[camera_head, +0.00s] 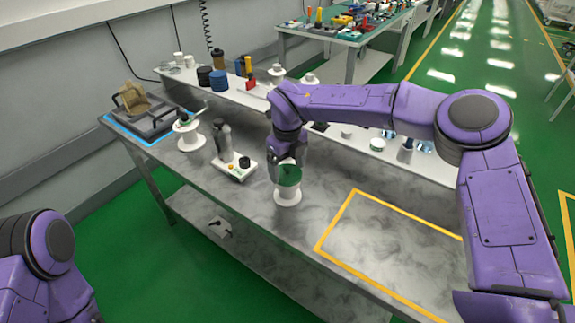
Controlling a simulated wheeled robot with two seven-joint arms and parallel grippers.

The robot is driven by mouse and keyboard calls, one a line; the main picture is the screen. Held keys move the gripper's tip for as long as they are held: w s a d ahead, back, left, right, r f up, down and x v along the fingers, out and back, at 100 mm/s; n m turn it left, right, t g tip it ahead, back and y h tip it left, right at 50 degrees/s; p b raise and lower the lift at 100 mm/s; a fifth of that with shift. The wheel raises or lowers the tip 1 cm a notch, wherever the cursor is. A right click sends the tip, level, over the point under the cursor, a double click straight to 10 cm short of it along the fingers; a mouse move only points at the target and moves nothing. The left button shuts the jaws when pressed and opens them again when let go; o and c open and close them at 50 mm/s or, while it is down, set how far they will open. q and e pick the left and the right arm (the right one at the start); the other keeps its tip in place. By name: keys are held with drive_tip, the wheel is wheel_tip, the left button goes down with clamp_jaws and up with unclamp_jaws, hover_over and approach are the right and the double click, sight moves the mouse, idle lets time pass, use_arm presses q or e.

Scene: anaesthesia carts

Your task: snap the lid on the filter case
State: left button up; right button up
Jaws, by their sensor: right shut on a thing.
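My right gripper (288,158) reaches down over the grey table and is shut on a dark green round piece (289,175), which looks like the lid. The green piece sits at the top of a white spool-shaped stand (288,195). I cannot tell whether it is pressed down on anything there. The gripper hides part of the green piece, and its fingertips are hard to make out. No filter case shows clearly apart from this white stand. Only my left arm's upper part is at the lower left; its gripper is out of view.
A second white stand (188,137) and a small white device (234,168) with a grey upright part are to the left. A grey tray with a brown piece (132,97) is at the far left. A raised white shelf (335,133) runs behind. The yellow-outlined area (385,245) is clear.

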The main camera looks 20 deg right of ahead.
drive_tip(key=shift+f, duration=0.35)
drive_tip(key=o, duration=0.8)
drive_tip(key=shift+o, duration=0.2)
wheel_tip(320, 180, up, 11)
drive_tip(key=shift+f+b, duration=0.2)
drive_tip(key=shift+b, duration=0.8)
